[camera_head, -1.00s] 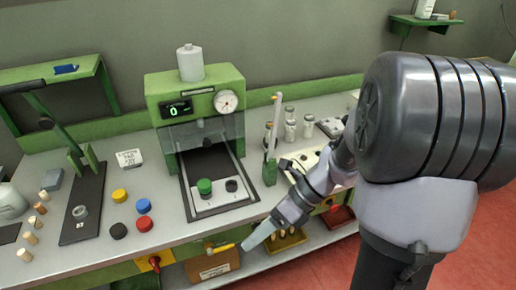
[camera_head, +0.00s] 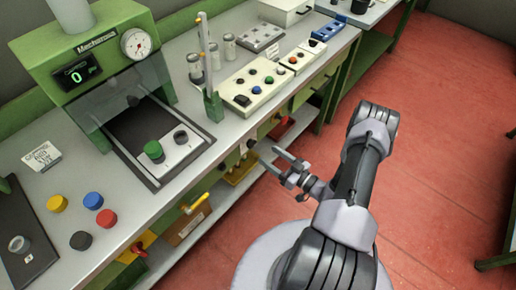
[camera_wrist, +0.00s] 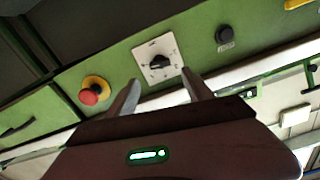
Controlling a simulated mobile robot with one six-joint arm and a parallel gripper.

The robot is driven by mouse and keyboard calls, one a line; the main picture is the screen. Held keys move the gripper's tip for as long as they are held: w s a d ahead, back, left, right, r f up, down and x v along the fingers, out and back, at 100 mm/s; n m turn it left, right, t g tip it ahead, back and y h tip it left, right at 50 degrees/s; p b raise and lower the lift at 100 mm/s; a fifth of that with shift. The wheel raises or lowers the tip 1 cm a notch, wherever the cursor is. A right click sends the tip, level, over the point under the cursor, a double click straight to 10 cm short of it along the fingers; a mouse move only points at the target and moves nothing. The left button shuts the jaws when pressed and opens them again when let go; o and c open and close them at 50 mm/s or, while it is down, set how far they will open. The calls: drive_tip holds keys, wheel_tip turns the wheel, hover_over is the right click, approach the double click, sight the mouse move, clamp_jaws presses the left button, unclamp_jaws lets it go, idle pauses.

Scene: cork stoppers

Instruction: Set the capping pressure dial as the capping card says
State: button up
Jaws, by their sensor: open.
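A black rotary dial (camera_wrist: 160,62) on a white marked plate sits on the green front panel in the wrist view; its markings are too small to read. My gripper (camera_wrist: 160,93) is open and empty, its two fingers below the dial plate in the picture and apart from the knob. In the head view my gripper (camera_head: 271,157) is out in front of the bench's front edge. A white card (camera_head: 42,157) with black writing lies on the bench at the left; its text is not clearly legible. The green capping machine's display (camera_head: 77,74) shows 0.
In the wrist view, a red mushroom button (camera_wrist: 90,96) on yellow is left of the dial and a black button (camera_wrist: 223,35) is right. A round gauge (camera_head: 133,43) is on the machine. Coloured caps (camera_head: 93,201) lie on the bench. Red floor (camera_head: 440,150) is open at right.

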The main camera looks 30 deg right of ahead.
sight(254, 145)
drive_tip(key=b+x, duration=0.1)
drive_tip(key=x, duration=0.5)
drive_tip(key=shift+w+a, duration=0.15)
drive_tip(key=shift+w, duration=0.2)
drive_tip(key=shift+c, duration=0.4)
clamp_jaws()
